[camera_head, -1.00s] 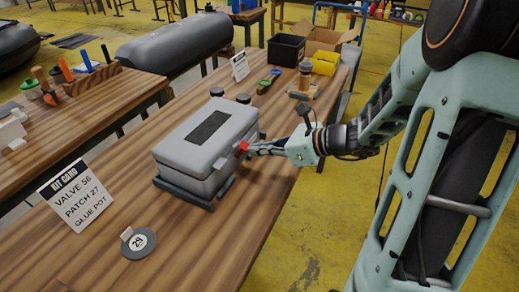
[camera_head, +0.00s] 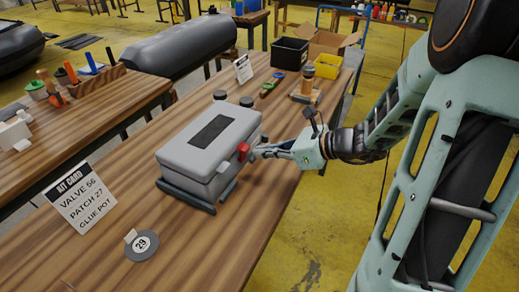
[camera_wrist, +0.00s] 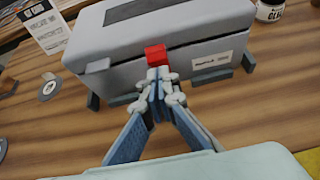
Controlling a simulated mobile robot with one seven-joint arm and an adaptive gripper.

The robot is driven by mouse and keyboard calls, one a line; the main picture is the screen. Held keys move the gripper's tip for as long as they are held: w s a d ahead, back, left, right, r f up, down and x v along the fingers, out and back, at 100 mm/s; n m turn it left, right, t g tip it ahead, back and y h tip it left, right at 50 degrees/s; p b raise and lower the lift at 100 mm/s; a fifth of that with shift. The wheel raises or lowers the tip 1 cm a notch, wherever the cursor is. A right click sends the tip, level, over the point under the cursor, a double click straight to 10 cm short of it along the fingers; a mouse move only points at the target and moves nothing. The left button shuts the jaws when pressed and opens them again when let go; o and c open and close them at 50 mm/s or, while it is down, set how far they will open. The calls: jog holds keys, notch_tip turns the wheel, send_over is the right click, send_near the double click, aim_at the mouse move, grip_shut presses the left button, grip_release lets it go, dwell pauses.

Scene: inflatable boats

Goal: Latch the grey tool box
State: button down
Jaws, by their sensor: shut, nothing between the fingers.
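The grey tool box (camera_head: 208,148) sits on the wooden table with its lid down, held in a dark base frame. It also fills the top of the wrist view (camera_wrist: 200,48). A red latch (camera_head: 243,151) is on the box's front side, near the lid seam; it also shows in the wrist view (camera_wrist: 155,54). A second, grey latch (camera_wrist: 98,65) shows to its left in the wrist view. My gripper (camera_head: 258,152) is shut and empty, its fingertips right at the red latch. In the wrist view the fingertips (camera_wrist: 159,76) appear against the latch's lower end.
A kit card (camera_head: 78,196) and a round tag marked 29 (camera_head: 143,245) stand left and in front of the box. Black bin (camera_head: 290,52), yellow bin (camera_head: 327,60) and a brown-topped jar (camera_head: 308,80) are at the far end.

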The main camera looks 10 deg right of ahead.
jog(key=f+p+v, duration=0.1)
jog(key=p+v, duration=0.2)
jog(key=v, duration=0.4)
jog(key=shift+s+d, duration=0.2)
dwell(0.3)
